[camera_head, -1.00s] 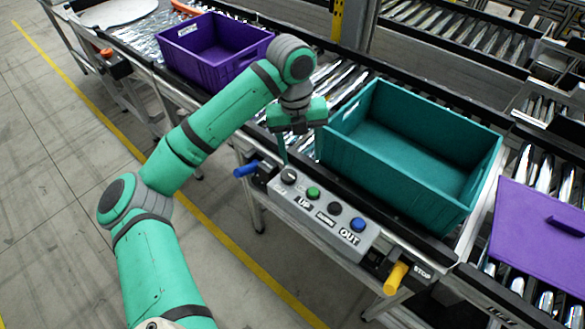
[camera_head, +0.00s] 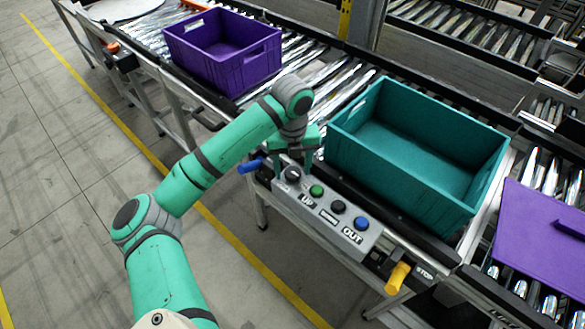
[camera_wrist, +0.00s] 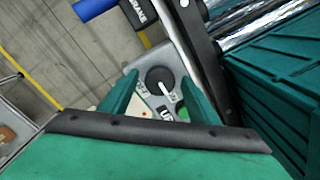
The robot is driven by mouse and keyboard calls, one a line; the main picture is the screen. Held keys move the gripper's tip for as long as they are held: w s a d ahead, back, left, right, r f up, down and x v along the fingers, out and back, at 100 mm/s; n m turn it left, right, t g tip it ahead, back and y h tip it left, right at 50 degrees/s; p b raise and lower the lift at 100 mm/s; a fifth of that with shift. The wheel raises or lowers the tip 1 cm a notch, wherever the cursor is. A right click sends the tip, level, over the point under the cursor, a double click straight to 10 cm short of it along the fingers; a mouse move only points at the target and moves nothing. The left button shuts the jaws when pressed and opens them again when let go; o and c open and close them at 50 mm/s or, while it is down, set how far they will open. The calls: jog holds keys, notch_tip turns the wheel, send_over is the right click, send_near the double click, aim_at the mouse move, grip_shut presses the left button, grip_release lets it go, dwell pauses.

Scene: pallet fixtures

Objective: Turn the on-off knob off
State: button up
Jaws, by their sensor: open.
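The on-off knob (camera_head: 292,174) is a black round knob at the left end of the grey control panel (camera_head: 325,213). My gripper (camera_head: 293,160) is above that end of the panel. In the wrist view my gripper (camera_wrist: 158,92) is open, with one green finger on each side of the knob. I cannot tell whether either finger touches it.
A green button (camera_head: 316,190), a black button (camera_head: 338,207) and a blue button (camera_head: 361,223) follow along the panel. A teal crate (camera_head: 420,185) stands close behind it. A blue handle (camera_head: 249,167) and a yellow handle (camera_head: 398,278) stick out at the sides. A purple crate (camera_head: 222,72) is farther left.

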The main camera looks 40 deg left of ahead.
jog(key=shift+f, duration=0.2)
jog(key=shift+c, duration=0.2)
jog(key=c, duration=1)
